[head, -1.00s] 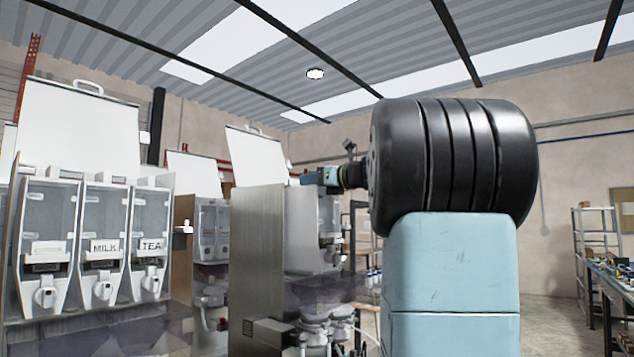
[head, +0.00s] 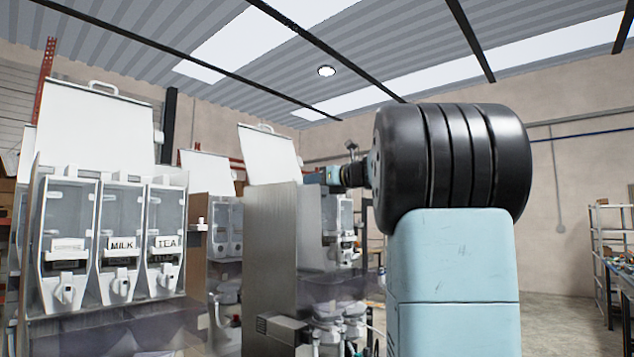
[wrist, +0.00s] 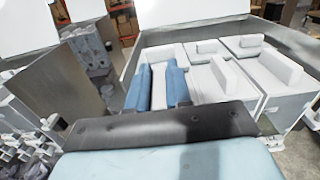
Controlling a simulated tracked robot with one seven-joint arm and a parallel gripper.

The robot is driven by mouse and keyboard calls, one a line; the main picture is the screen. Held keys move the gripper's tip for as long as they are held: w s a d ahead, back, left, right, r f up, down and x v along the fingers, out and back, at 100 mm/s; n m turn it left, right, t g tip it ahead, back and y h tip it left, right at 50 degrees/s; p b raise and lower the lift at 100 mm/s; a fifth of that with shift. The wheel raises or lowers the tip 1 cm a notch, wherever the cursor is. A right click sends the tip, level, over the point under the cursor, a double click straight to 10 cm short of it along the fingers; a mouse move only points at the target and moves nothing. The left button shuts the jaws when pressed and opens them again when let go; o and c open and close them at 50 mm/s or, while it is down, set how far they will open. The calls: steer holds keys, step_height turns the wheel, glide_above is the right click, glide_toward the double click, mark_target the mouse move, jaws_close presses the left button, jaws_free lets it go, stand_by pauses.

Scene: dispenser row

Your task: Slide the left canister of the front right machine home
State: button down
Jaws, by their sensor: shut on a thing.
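The front right machine (head: 270,225) stands at the middle of the head view, side panel toward me, its white lid raised. In the wrist view I look down into its open top, where white canisters sit side by side. My gripper (wrist: 160,86) shows there as two blue fingers, shut on the upper part of the left canister (wrist: 158,78). The middle canister (wrist: 208,82) and the right canister (wrist: 272,72) are beside it. How far in the left canister sits is hard to tell. In the head view the fingers are hidden.
Another machine (head: 110,235) with canisters labelled MILK and TEA stands at the left of the head view, lid raised. A further machine (head: 215,205) stands behind, between them. Shelving (head: 612,230) is at the far right, with open floor before it.

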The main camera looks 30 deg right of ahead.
steer(key=shift+w+a+f, duration=0.3)
steer(key=shift+w+f, duration=0.4)
steer(key=shift+f, duration=0.1)
steer(key=shift+f, duration=0.5)
steer(key=c, duration=1)
jaws_free()
steer(key=shift+o, duration=0.2)
steer(key=shift+f, duration=0.1)
steer(key=shift+s, duration=0.1)
steer(key=v, duration=1.3)
steer(key=shift+s, duration=0.3)
